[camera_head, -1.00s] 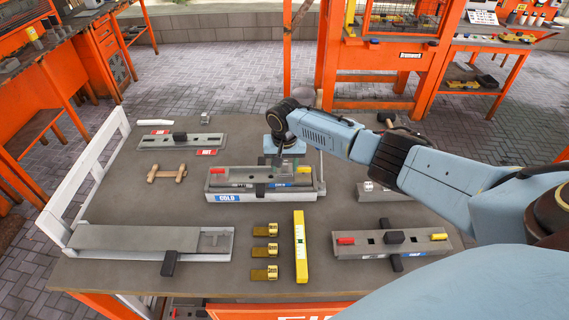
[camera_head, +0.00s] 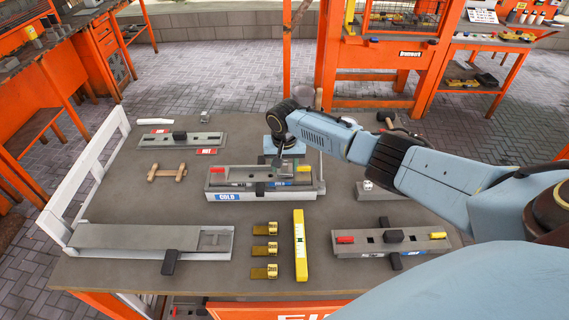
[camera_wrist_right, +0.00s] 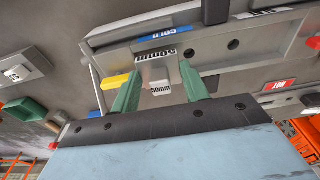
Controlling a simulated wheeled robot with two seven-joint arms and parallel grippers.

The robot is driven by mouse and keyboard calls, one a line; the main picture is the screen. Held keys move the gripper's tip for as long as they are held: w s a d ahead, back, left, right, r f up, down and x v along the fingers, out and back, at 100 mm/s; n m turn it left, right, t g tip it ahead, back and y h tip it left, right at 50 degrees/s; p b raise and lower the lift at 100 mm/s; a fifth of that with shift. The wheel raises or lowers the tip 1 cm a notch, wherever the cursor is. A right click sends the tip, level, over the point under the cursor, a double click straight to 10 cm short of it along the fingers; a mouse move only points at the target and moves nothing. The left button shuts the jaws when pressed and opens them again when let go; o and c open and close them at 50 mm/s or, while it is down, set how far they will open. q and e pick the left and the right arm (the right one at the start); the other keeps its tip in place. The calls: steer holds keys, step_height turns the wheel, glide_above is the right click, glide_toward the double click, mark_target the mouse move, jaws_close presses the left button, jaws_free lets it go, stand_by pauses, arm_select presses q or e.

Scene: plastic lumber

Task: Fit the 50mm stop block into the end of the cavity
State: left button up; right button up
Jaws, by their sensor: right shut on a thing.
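My right gripper (camera_head: 283,163) is above the middle grey mould marked COLD (camera_head: 220,196) in the head view. In the right wrist view its green fingers (camera_wrist_right: 160,90) are shut on the small grey 50mm stop block (camera_wrist_right: 160,73), between them with its label showing. I cannot tell whether the block touches the mould or is inside the cavity. In the head view the gripper hides the block. My left gripper is not in view.
A second mould (camera_head: 365,250) lies front right, and a long grey mould with a flat lid (camera_head: 135,238) lies front left. A yellow level (camera_head: 300,245) stands beside several brass pieces (camera_head: 265,250). Another mould marked HOT (camera_head: 165,141) is at the back left.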

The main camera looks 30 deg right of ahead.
steer(key=shift+f, duration=0.45)
stand_by(0.5)
steer(key=o, duration=1.1)
steer(key=shift+f, duration=0.15)
